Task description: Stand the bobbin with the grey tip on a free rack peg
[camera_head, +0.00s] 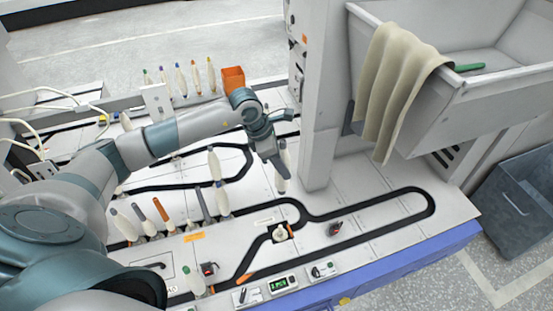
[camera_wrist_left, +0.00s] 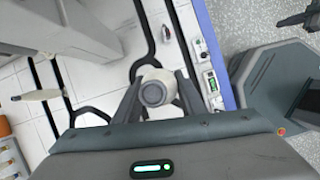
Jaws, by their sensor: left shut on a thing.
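My left gripper (camera_head: 278,172) is shut on a white bobbin (camera_head: 284,157) and holds it roughly upright above the table, left of the grey pillar. In the left wrist view the held bobbin (camera_wrist_left: 153,91) is seen end-on between the two fingers, with a round grey tip facing the camera. A row of bobbins, including an orange one (camera_head: 161,210) and a purple-grey one (camera_head: 204,204), stands slanted at the front left. There is a gap in this row between those two; I cannot make out its pegs clearly. My right gripper is not in view.
A back row of colour-tipped bobbins (camera_head: 181,80) stands beside an orange box (camera_head: 232,79). Single bobbins stand left of my gripper (camera_head: 214,164) and near the front edge (camera_head: 193,281). A grey pillar (camera_head: 320,120) and a cloth-draped bin (camera_head: 480,95) are at the right.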

